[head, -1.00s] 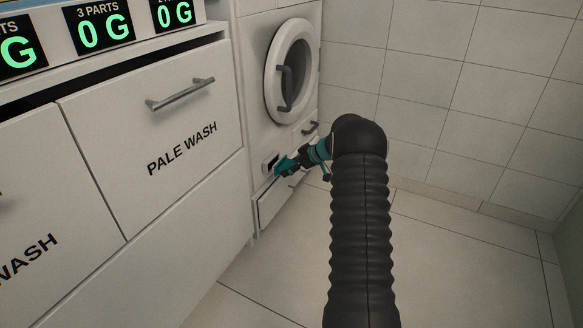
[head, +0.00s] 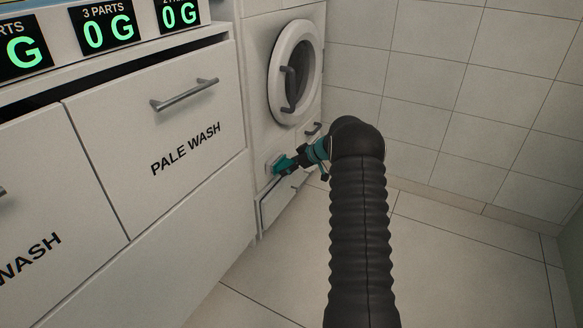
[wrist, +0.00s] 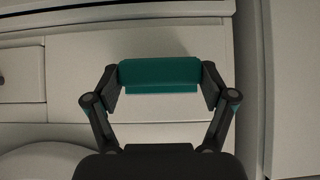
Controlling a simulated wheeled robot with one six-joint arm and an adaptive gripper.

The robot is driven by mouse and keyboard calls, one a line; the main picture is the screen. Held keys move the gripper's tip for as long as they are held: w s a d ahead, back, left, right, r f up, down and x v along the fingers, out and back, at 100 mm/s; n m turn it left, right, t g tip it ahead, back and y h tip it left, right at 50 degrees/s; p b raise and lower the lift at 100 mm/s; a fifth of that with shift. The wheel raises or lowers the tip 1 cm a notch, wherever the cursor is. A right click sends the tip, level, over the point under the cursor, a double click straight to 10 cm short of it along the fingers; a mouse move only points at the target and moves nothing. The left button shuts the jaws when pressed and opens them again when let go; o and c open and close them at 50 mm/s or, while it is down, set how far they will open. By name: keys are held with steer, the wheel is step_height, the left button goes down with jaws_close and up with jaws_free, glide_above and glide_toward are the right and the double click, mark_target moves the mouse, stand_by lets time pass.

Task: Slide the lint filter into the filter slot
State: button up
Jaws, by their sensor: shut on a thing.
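The lint filter is a teal block (head: 283,167) held at the front of the white machine, low under its round door. It also shows in the wrist view (wrist: 158,73), between the two fingers. My gripper (wrist: 160,82) is shut on the filter from both sides. In the head view my gripper (head: 292,163) reaches in from the right. The filter slot has a pale frame (head: 270,160) on the machine front. The filter's far end is at this frame and covers the opening. I cannot tell how deep it sits inside.
The round door (head: 294,72) is above the slot. A flap or panel (head: 282,207) sits low on the machine, below the slot. A drawer marked PALE WASH (head: 165,140) is to the left. The tiled floor (head: 440,255) at the right is clear.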

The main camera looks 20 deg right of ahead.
steer(key=shift+w+a, duration=0.25)
steer(key=shift+w, duration=0.05)
steer(key=o, duration=1)
steer(key=shift+o, duration=0.2)
steer(key=shift+r, duration=0.1)
steer(key=v, duration=1.2)
